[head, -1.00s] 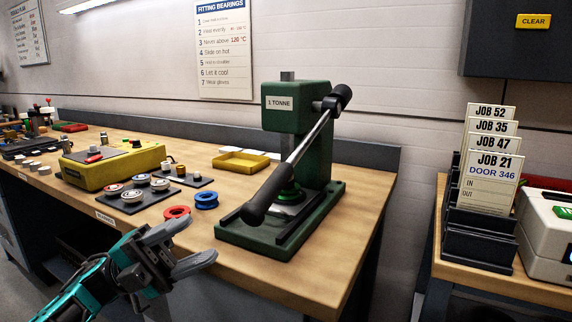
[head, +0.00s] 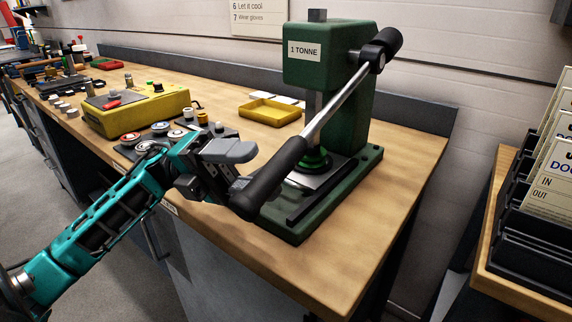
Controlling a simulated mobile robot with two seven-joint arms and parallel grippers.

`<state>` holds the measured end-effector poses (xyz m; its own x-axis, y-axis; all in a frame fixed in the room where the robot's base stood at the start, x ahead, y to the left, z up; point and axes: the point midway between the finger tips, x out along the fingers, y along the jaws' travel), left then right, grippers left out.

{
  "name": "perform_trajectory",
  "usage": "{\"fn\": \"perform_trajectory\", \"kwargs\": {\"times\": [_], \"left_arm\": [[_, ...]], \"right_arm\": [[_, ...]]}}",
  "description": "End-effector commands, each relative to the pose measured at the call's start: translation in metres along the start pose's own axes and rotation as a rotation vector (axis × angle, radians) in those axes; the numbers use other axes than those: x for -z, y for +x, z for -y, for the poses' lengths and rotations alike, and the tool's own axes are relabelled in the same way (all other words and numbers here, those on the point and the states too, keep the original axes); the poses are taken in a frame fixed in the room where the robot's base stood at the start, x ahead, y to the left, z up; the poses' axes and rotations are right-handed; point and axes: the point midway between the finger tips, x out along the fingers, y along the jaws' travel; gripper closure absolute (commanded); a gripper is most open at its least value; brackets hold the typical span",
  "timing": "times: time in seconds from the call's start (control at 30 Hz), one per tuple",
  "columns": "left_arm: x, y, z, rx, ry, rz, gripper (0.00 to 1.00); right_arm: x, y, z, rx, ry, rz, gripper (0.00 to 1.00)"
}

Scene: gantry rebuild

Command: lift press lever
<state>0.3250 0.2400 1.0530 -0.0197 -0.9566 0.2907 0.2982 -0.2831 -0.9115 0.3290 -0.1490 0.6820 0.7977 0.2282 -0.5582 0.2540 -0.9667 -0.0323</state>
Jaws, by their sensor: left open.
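The green arbor press (head: 318,60), labelled 1 TONNE, stands on the wooden bench near its right end. Its lever (head: 333,110) is a steel bar slanting down to the left from the pivot, with a thick black grip (head: 270,180) at its low end. My left gripper (head: 240,168) is open. Its grey fingers are right beside the black grip, on its left, with the lower finger partly behind the grip. I cannot tell whether they touch it. My right gripper is not in view.
A yellow box unit (head: 140,108), a dark tray of bearing rings (head: 150,135) and a yellow tray (head: 270,112) lie left of the press. The wooden bench top (head: 345,265) is bare in front of the press. A black card rack (head: 540,235) stands at the right.

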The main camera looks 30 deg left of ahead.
Motion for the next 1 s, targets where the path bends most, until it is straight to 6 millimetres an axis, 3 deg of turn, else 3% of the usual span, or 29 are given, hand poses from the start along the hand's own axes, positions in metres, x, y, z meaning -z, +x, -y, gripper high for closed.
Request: {"fn": "perform_trajectory", "kwargs": {"times": [0.1, 0.3, 0.7, 1.0], "left_arm": [[0.000, 0.024, 0.002, 0.002, 0.003, -0.003, 0.47], [0.000, 0.048, 0.001, 0.001, 0.001, -0.001, 0.47], [0.000, 0.055, 0.000, 0.000, 0.000, 0.001, 0.47], [0.000, 0.055, 0.000, 0.000, 0.000, 0.001, 0.76]], "right_arm": [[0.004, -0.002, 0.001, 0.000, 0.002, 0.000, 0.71], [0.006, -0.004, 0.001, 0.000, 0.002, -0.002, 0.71], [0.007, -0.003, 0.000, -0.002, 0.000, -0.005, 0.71], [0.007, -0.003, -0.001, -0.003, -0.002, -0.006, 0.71]]}}
